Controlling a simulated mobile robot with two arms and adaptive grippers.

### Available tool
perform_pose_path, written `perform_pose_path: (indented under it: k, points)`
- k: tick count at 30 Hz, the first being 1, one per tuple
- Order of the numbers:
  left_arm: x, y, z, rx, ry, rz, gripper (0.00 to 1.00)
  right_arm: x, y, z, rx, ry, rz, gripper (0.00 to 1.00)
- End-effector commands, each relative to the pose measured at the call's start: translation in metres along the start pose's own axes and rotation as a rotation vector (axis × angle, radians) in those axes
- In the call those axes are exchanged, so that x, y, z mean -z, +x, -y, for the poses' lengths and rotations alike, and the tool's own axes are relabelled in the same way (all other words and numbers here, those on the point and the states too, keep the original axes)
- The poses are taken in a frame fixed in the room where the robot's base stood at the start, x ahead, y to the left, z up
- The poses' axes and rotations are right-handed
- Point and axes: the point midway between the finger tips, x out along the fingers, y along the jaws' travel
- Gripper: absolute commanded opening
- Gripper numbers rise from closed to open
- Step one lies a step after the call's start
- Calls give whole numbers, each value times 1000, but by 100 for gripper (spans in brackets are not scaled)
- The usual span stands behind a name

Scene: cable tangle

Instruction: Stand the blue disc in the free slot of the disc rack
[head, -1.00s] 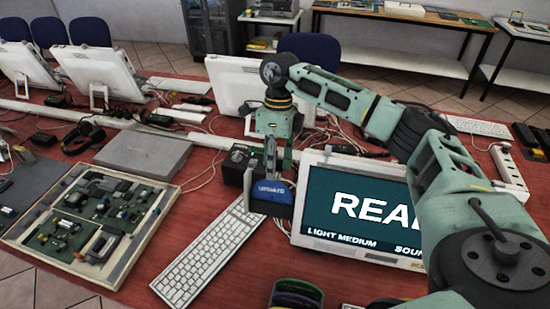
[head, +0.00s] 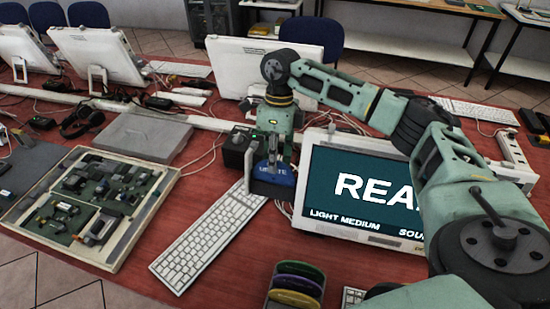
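The blue disc (head: 281,175), with white lettering on its face, is upright in my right gripper (head: 272,158) in the head view. The fingers are shut on it, and one dark finger covers part of its lower left. They hold it beside the upper right end of the white keyboard. The disc rack (head: 289,301) is at the bottom edge, nearer than the disc and apart from it. It holds several upright discs, with green, purple and yellow edges. The picture edge cuts off the rack's near part, and I cannot make out the free slot. My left gripper is out of view.
A monitor (head: 362,190) stands just right of the disc. The white keyboard (head: 208,236) lies left of the rack. A small black box (head: 237,148) stands close behind the gripper. A tray of circuit parts (head: 90,205) is at left. Red table shows between keyboard and rack.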

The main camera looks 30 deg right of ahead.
Motion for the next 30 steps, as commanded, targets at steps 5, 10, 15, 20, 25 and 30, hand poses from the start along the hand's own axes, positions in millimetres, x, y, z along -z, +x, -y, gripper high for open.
perform_pose_path:
  k: [5, 10, 15, 20, 25, 30]
  points:
    - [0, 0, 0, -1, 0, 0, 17, 0, 0, 0, 0, 0, 0, 5]
    - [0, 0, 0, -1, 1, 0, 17, 0, 0, 0, 0, 0, 0, 0]
    - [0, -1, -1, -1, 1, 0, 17, 0, -2, 0, 0, 0, 1, 0]
    - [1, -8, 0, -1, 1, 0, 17, 0, -12, 0, 0, 0, 1, 0]
    - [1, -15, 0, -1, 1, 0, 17, 0, -25, 0, 0, 0, 1, 0]
    - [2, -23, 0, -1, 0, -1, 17, 0, -36, 0, 0, 1, 1, 0]
